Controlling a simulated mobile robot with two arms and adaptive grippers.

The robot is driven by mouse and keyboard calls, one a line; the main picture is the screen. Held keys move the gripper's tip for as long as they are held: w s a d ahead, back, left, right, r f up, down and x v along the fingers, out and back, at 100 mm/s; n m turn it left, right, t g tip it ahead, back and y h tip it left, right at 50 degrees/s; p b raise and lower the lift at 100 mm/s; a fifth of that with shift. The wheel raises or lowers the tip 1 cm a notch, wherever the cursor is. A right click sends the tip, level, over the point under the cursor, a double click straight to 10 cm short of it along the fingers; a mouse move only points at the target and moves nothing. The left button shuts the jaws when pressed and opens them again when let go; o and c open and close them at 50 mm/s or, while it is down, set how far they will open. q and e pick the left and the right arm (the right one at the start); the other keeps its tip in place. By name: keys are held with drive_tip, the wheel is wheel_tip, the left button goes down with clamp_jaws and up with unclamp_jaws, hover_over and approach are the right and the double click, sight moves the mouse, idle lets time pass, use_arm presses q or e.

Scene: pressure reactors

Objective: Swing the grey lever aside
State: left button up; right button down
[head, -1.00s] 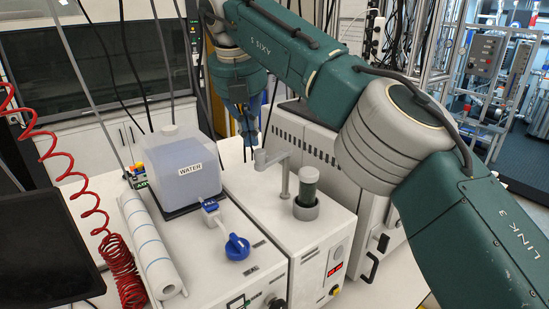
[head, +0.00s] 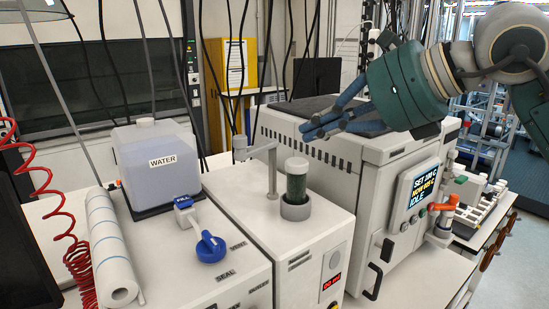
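The grey lever (head: 262,152) stands on a post on top of the white reactor box, and its arm points left, away from the green-filled tube (head: 296,184). The tube stands upright in a grey collar just right of the post. My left gripper is out of view.
A blue valve knob (head: 210,246) and a WATER tank (head: 157,160) are left of the lever. A paper roll (head: 110,245) and a red coiled hose (head: 75,240) lie further left.

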drive_tip(key=s, duration=0.1)
drive_tip(key=p, duration=0.4)
approach(246, 150)
wheel_tip(246, 150, down, 2)
drive_tip(key=shift+n, duration=0.4)
drive_tip(key=w+a+p, duration=0.2)
drive_tip(key=w+a, duration=0.1)
drive_tip(key=shift+a+f+p, duration=0.1)
drive_tip(key=shift+f+p, duration=0.25)
drive_tip(key=shift+f, duration=0.05)
